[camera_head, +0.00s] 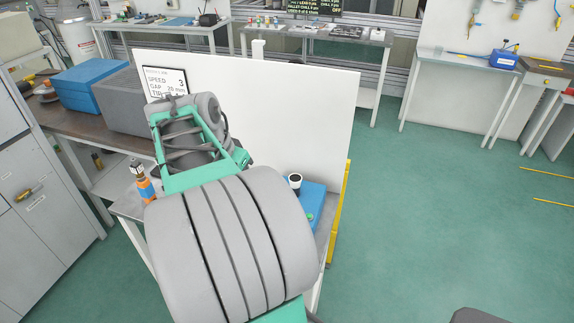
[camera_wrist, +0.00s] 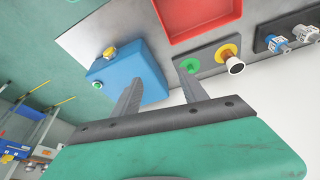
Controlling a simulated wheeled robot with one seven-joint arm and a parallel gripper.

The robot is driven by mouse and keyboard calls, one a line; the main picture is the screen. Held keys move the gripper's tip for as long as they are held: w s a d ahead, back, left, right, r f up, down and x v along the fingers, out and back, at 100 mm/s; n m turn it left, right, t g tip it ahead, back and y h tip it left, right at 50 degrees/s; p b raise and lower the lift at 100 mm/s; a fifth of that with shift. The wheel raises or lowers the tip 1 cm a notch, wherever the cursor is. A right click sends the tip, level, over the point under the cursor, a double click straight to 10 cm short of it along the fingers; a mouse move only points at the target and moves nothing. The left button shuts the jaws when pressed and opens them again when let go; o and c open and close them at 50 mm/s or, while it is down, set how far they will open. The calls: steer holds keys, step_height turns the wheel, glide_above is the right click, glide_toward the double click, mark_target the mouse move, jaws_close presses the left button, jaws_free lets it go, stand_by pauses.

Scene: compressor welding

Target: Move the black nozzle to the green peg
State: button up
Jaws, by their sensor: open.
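In the wrist view a short pale cylinder with a dark end (camera_wrist: 236,67), which looks like the black nozzle, stands at the yellow disc (camera_wrist: 228,49) on a dark plate (camera_wrist: 208,57). In the head view it (camera_head: 295,182) appears in front of the blue box. The green disc (camera_wrist: 191,65), apparently the green peg's place, lies on the same plate, left of the yellow one. My gripper (camera_wrist: 160,77) is open and empty. Its right finger overlaps the plate near the green disc; the nozzle is right of both fingers. The head view hides the gripper behind my arm.
A blue box (camera_wrist: 128,72) with a yellow knob and green button stands left of the plate. A red tray (camera_wrist: 200,22) lies beyond, and metal fittings (camera_wrist: 277,43) sit right. A white panel (camera_head: 290,110) stands behind the bench. Open floor (camera_head: 430,200) lies right.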

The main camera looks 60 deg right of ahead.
mark_target(292, 179)
steer(key=s+d+m+g, duration=0.1)
steer(key=s+d+m, duration=0.2)
steer(key=s+d, duration=0.1)
steer(key=s+d+m+g, duration=0.1)
steer(key=s+d+m, duration=0.2)
steer(key=s+d, duration=0.1)
steer(key=shift+s+d+f+m, duration=0.1)
steer(key=shift+s+d+m, duration=0.15)
steer(key=shift+d+m, duration=0.15)
steer(key=x, duration=0.6)
steer(key=shift+f, duration=0.4)
steer(key=shift+c, duration=0.3)
jaws_close()
stand_by(0.5)
